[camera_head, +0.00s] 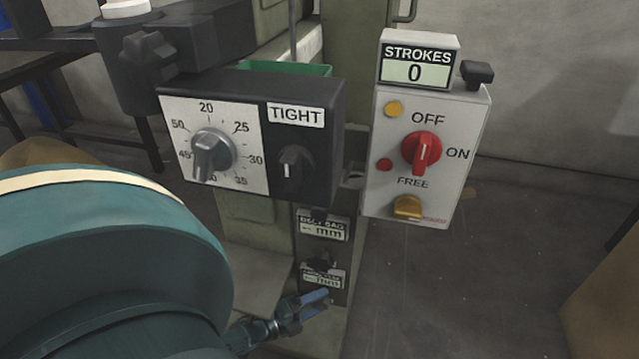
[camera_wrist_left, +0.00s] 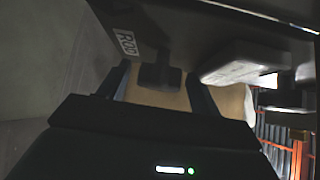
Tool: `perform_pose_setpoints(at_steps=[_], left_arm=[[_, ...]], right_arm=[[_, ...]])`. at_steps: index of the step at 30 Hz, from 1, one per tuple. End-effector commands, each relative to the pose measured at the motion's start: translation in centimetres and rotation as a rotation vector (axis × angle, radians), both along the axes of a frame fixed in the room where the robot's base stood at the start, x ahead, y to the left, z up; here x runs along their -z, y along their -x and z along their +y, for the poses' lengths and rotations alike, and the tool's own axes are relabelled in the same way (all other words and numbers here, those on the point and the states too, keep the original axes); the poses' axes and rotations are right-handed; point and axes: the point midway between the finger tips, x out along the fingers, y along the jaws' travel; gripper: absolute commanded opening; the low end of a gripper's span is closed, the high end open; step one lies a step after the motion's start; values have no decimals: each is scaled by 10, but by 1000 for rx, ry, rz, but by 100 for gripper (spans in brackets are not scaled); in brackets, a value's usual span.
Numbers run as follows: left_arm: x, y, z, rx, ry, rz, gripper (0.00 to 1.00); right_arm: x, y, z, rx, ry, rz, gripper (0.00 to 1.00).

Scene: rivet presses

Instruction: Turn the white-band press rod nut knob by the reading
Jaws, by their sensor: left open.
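In the head view my left gripper (camera_head: 306,304) is low in front of the press, just below the lower mm readout (camera_head: 322,279). Its bluish fingers are apart and hold nothing. In the left wrist view the open gripper (camera_wrist_left: 160,88) has a dark knob (camera_wrist_left: 159,76) between its two fingers in the picture; I cannot tell whether they touch it. A white ROD label (camera_wrist_left: 126,41) is on the dark surface beside the knob. The belt sag readout (camera_head: 323,228) shows mm, its digits too small to read. My right gripper is not in view.
Above are a dial box with a numbered knob (camera_head: 213,154) and a TIGHT switch (camera_head: 293,167). A control box (camera_head: 457,145) reads STROKES 0 and has a red OFF/ON knob (camera_head: 422,152). A dark cylinder with a white top (camera_head: 126,9) stands upper left.

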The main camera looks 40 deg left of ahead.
Motion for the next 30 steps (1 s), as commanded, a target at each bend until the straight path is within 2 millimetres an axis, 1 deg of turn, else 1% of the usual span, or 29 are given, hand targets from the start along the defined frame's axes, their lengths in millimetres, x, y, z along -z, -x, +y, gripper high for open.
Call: perform_pose_setpoints(at_steps=[1,4,13,27,30], left_arm=[[1,-5,-1,0,0,-1,64],[1,-10,-3,0,1,0,64],[1,-11,-4,0,1,1,64],[1,-11,-3,0,1,0,26],[1,-11,-3,0,1,0,19]], right_arm=[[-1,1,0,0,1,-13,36],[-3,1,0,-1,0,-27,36],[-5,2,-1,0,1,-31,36],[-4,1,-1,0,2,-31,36],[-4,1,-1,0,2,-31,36]])
